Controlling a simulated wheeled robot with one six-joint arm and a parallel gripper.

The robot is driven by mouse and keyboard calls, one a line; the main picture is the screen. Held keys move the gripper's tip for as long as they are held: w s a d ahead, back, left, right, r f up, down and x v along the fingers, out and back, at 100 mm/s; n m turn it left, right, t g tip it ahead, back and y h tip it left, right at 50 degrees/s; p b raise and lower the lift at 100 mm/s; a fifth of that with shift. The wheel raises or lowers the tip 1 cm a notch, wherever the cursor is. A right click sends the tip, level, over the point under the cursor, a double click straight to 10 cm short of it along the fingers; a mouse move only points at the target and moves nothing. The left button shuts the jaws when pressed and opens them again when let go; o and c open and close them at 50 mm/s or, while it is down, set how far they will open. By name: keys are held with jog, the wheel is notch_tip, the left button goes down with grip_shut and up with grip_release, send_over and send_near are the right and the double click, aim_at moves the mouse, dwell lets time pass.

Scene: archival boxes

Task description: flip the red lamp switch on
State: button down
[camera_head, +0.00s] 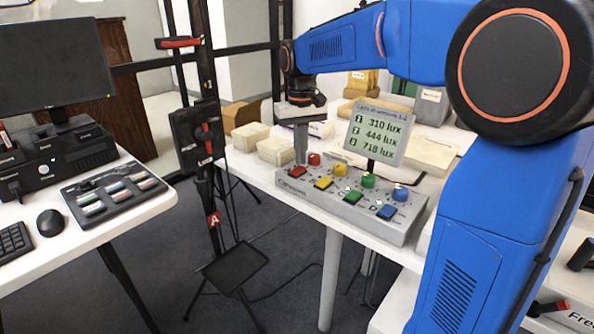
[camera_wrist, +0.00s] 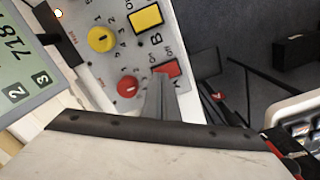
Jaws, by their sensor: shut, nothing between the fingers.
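The red lamp switch (camera_head: 297,172) is a flat red rocker at the left end of the grey control box (camera_head: 349,209), beside a round red knob (camera_head: 314,159). My gripper (camera_head: 301,160) is shut and empty. It points down at the red switch, with its tips at or just above it; I cannot tell if they touch. In the wrist view, the red switch (camera_wrist: 168,69) shows just beyond the tips of my gripper (camera_wrist: 160,78), which cover part of it. The red knob (camera_wrist: 128,86) is to the left. Which way the switch is tilted is unclear.
Yellow, green and blue switches and knobs continue along the box. A display (camera_head: 377,133) behind it reads 310, 444 and 718 lux. Pale boxes (camera_head: 275,151) lie left on the white table. A black stand (camera_head: 205,150) stands in the gap between the tables.

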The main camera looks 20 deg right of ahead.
jog(key=shift+f, duration=0.75)
dwell(0.8)
jog(key=shift+r, duration=3.5)
